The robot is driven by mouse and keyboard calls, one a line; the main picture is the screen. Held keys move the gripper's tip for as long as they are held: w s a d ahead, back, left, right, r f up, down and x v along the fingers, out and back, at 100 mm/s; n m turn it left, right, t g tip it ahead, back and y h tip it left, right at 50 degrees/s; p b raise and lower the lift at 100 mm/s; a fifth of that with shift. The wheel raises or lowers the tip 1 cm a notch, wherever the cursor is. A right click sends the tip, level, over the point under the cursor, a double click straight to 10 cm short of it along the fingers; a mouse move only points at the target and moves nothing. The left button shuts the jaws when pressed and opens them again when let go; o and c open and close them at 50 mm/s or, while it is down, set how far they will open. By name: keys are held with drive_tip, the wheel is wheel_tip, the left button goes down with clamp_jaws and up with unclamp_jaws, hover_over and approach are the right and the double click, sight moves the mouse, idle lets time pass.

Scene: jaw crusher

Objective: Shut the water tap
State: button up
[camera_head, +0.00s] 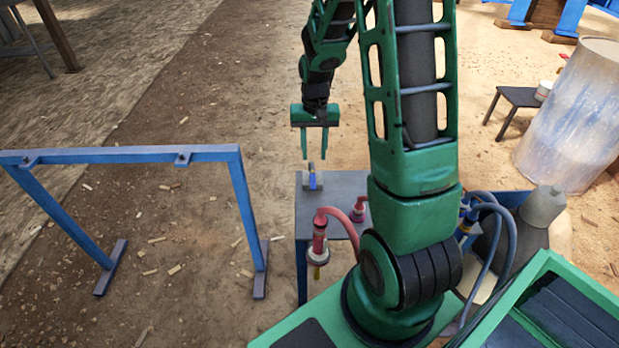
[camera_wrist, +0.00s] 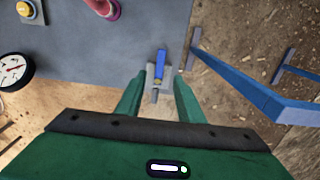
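The water tap (camera_head: 313,181) sits at the far left edge of a grey table (camera_head: 340,190). It has a grey metal body and a blue lever. In the wrist view the blue lever (camera_wrist: 160,66) lies in line with the grey body and spout, over the table edge. My gripper (camera_head: 314,152) is open and empty, with its green fingers pointing down above the tap. In the wrist view my gripper (camera_wrist: 158,86) has one finger on each side of the tap's body. No contact is visible, and the height gap is hard to judge.
A blue metal frame (camera_head: 120,155) stands to the left. A black stool (camera_head: 520,96) and a translucent drum (camera_head: 575,115) stand right.

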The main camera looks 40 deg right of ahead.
sight(311, 182)
drive_tip(key=f, duration=1.1)
drive_tip(key=shift+w+f, duration=0.1)
drive_tip(key=shift+w, duration=0.1)
clamp_jaws()
drive_tip(key=shift+a, duration=0.3)
drive_tip(key=shift+d, duration=0.15)
